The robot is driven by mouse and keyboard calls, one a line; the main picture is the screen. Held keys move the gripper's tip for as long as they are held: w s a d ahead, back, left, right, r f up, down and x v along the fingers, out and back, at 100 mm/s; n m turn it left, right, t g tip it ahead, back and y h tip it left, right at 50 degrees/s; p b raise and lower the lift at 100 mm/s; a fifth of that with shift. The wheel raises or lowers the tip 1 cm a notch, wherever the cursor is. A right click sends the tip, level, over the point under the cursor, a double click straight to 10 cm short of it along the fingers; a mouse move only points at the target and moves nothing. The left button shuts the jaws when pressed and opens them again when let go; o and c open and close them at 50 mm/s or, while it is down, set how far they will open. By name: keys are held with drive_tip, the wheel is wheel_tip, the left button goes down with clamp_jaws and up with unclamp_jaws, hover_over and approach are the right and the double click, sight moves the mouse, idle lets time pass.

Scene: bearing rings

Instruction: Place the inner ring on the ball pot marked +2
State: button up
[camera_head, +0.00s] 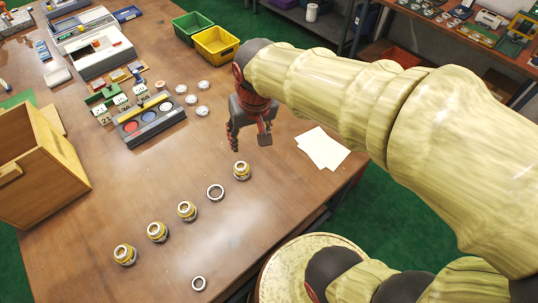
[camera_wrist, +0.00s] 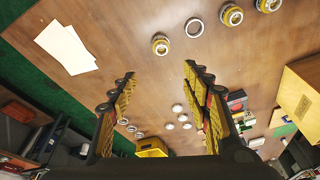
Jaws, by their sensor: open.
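Several small yellow ball pots with pale tops stand in a slanting row on the brown table. The nearest to my gripper is the right-hand pot (camera_head: 241,171), also in the wrist view (camera_wrist: 160,45). The others are a middle pot (camera_head: 187,211), a pot left of it (camera_head: 157,232) and the leftmost pot (camera_head: 125,255). Their markings are too small to read. One metal ring (camera_head: 215,192) lies in the row, and a smaller-looking ring (camera_head: 199,284) lies nearer the front edge. I cannot tell which is the inner ring. My gripper (camera_head: 248,138) is open and empty above the table, behind the right-hand pot.
White papers (camera_head: 322,148) lie on the right. A parts tray (camera_head: 149,119), number cards and several pale discs (camera_head: 203,111) are behind. A wooden box (camera_head: 38,165) stands left; a yellow bin (camera_head: 215,42) is at the back. The table around the rings is clear.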

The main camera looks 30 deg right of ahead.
drive_tip(key=s+r+n+t, duration=0.2)
drive_tip(key=s+r, duration=0.2)
drive_tip(key=s, duration=0.7)
drive_tip(key=shift+r, duration=0.1)
idle(0.8)
